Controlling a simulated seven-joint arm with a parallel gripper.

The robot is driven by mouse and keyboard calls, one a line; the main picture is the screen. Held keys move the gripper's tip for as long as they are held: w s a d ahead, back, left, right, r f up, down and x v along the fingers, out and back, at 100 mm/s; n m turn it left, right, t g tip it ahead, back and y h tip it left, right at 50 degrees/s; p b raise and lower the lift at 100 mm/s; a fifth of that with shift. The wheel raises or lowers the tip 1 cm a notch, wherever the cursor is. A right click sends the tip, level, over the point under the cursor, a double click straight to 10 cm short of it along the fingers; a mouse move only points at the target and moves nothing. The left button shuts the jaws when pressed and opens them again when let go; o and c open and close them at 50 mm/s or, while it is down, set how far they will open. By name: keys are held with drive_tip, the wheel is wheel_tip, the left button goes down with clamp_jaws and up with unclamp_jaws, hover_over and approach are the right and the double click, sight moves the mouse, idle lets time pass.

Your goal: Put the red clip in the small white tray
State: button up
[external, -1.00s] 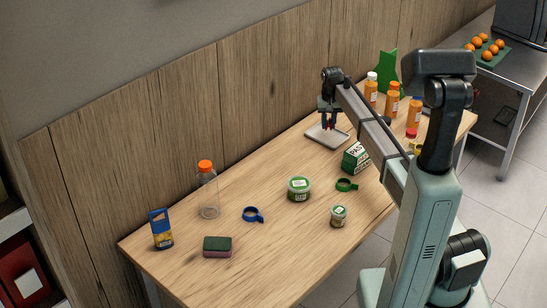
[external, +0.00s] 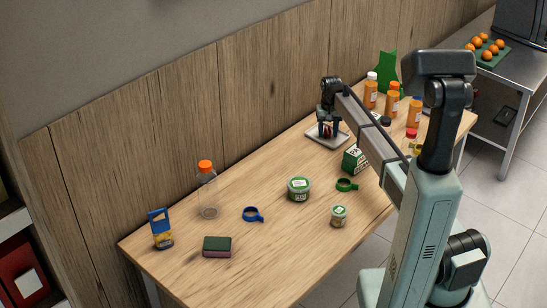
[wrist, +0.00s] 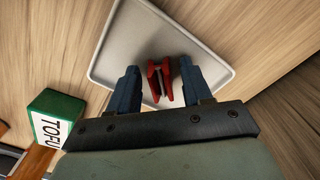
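The red clip (wrist: 154,82) is over the small white tray (wrist: 118,38) in the wrist view, between my fingers with a gap on each side. It appears to rest on the tray floor. In the external view the red clip (external: 322,130) shows small between the fingertips, inside the outline of the white tray (external: 343,138). My gripper (wrist: 160,88) is open, its two blue fingers spread on either side of the clip. In the external view my gripper (external: 328,130) is low over the tray, partly hiding it.
A green and white tofu box (external: 356,158) stands just in front of the tray. Several orange bottles (external: 391,103) stand to the right. Jars, green and blue rings, a clear bottle (external: 208,192) and a sponge (external: 217,247) are spread toward the near left.

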sight(328, 129)
wheel_tip(328, 129, up, 12)
drive_tip(key=shift+r, duration=0.15)
idle(0.7)
